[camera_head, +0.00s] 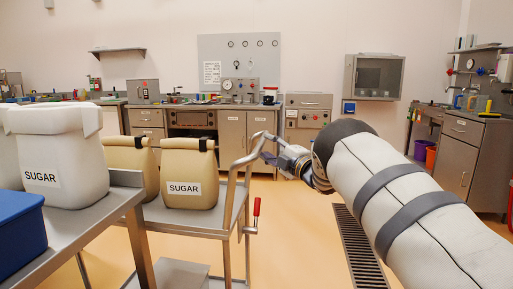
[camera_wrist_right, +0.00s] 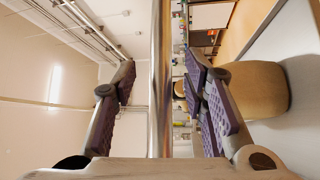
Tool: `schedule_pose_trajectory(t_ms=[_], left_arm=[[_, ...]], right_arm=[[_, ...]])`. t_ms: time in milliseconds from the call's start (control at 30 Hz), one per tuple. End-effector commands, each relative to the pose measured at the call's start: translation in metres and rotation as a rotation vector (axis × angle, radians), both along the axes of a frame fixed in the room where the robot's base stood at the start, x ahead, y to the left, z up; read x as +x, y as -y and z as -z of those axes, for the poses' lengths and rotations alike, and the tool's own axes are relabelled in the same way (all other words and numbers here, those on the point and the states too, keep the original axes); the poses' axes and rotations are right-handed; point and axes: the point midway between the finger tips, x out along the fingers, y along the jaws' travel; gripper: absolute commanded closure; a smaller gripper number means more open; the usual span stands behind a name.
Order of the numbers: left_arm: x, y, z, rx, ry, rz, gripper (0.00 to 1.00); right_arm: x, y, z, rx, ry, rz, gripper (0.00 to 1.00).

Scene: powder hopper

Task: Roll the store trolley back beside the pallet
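A grey metal trolley (camera_head: 222,218) stands left of centre in the head view, with two tan sacks on its top, one labelled SUGAR (camera_head: 190,175). Its bent tube handle (camera_head: 247,160) rises at its right end. My right gripper (camera_head: 272,149) is at this handle. In the right wrist view a shiny handle bar (camera_wrist_right: 161,75) runs between the purple-padded fingers of the right gripper (camera_wrist_right: 160,85). The fingers stand apart, with gaps visible beside the bar. A tan sack (camera_wrist_right: 262,90) shows behind the right finger. My left gripper is out of view. I cannot make out a pallet.
A grey table or cart (camera_head: 125,205) at the left holds a white SUGAR sack (camera_head: 65,150) and a blue bin (camera_head: 18,235). A red-handled lever (camera_head: 256,207) hangs at the trolley's right side. A floor grate (camera_head: 357,250) lies under my right arm. Cabinets line the back wall.

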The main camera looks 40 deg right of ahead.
Motion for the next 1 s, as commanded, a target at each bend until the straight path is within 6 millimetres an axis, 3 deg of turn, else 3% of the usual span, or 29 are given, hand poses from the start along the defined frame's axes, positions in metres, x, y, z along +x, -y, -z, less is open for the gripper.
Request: schedule_pose_trajectory(t_ms=[200, 567, 767, 1000], left_arm=[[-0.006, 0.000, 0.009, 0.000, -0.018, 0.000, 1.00], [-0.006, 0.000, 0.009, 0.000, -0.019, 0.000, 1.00], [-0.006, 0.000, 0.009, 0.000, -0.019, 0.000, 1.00], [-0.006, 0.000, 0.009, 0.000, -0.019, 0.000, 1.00]], right_arm=[[0.032, 0.004, 0.000, -0.001, -0.004, 0.000, 0.60], [0.038, 0.005, -0.005, 0.002, -0.001, 0.002, 0.60], [0.038, 0.005, -0.005, 0.002, -0.001, 0.002, 1.00], [0.038, 0.004, -0.005, 0.002, 0.000, 0.001, 1.00]])
